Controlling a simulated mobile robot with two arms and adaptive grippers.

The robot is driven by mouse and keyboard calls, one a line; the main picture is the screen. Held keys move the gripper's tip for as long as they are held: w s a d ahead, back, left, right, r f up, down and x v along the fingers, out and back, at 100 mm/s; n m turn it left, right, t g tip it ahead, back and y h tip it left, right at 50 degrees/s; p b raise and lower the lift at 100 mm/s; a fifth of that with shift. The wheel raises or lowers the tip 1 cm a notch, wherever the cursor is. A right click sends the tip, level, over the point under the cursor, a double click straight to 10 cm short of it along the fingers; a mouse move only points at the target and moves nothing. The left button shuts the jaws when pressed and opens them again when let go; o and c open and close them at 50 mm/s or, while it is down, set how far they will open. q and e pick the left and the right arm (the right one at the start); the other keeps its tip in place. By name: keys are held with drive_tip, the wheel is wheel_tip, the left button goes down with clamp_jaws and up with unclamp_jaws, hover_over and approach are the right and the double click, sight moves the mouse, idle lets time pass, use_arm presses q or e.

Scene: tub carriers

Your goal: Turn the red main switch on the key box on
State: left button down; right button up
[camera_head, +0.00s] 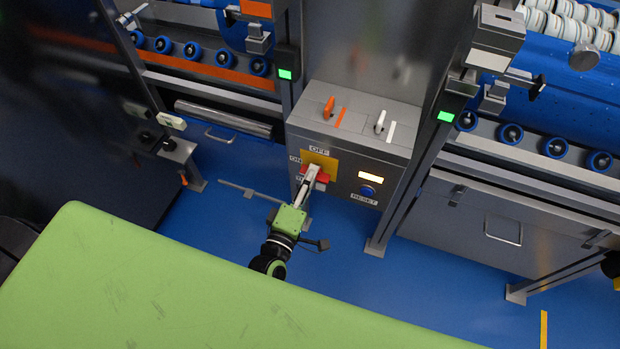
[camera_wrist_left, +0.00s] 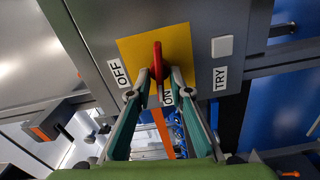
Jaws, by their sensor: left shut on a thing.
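The key box (camera_head: 345,150) is a grey cabinet in the middle of the head view. Its red main switch (camera_head: 321,177) sits on a yellow plate (camera_head: 331,163) on the front face. In the left wrist view the red switch handle (camera_wrist_left: 157,60) stands upright on the yellow plate (camera_wrist_left: 180,48), in line with the ON label (camera_wrist_left: 167,97) below it. The OFF label (camera_wrist_left: 118,72) is to its left and TRY (camera_wrist_left: 220,78) to its right. My left gripper (camera_head: 312,170) is shut on the handle, one finger on each side. My right gripper is not in view.
An orange lever (camera_head: 328,107) and a white lever (camera_head: 380,121) stand on the box's top. Metal posts flank the box. My green body panel covers the lower left.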

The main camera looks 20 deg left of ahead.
use_arm(q)
drive_tip(key=shift+f+n, duration=0.1)
drive_tip(key=shift+n, duration=0.7)
drive_tip(key=c, duration=1.9)
unclamp_jaws()
drive_tip(key=shift+s, duration=0.1)
drive_tip(key=s, duration=1.2)
drive_tip(key=shift+a, duration=0.25)
drive_tip(key=shift+w, duration=0.1)
